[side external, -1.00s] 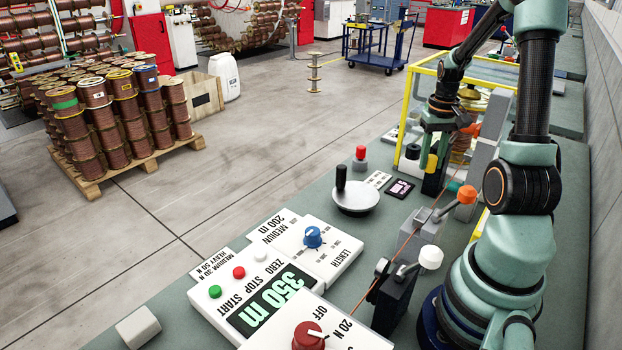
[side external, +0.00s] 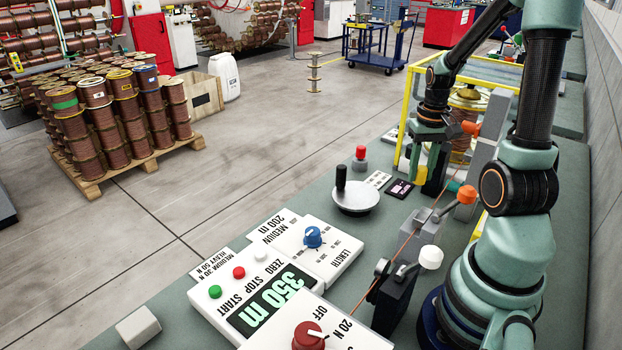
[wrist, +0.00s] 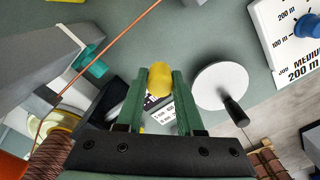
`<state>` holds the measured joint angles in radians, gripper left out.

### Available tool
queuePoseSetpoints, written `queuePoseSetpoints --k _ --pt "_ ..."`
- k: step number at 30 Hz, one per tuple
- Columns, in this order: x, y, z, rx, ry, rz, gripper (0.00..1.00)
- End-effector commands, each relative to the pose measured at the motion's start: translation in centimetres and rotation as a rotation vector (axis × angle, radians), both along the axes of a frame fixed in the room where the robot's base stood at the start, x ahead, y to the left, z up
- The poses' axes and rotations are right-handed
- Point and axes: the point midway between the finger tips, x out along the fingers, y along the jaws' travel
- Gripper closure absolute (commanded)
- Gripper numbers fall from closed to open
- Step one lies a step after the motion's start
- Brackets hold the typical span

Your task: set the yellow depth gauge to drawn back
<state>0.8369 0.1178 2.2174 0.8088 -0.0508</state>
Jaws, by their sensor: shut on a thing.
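The yellow depth gauge (side external: 418,175) shows in the side view as a short yellow knob at the near left side of a dark block (side external: 435,182). In the wrist view the knob (wrist: 160,76) sits between the two green fingertips. My gripper (side external: 421,160) comes down on it from above and is shut on it, also in the wrist view (wrist: 163,84). The fingers hide part of the knob and whatever joins it to the block.
A white disc with a black crank handle (side external: 357,200) and a red button (side external: 360,152) stand left of the gripper. A yellow frame (side external: 405,95) and a grey post (side external: 482,150) rise behind and right. The copper wire (side external: 405,243) runs nearby.

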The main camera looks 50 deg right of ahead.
Motion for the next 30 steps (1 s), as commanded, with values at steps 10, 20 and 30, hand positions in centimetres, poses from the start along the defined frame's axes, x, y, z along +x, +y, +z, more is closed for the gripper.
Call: queuePoseSetpoints --k 10,20,30 --pt "0.1 1.1 0.2 -0.002 -0.002 0.004 1.00" --pt "0.1 1.1 0.1 -0.001 -0.001 0.003 0.33" --pt "0.1 0.9 2.0 -0.006 -0.006 0.002 0.33"
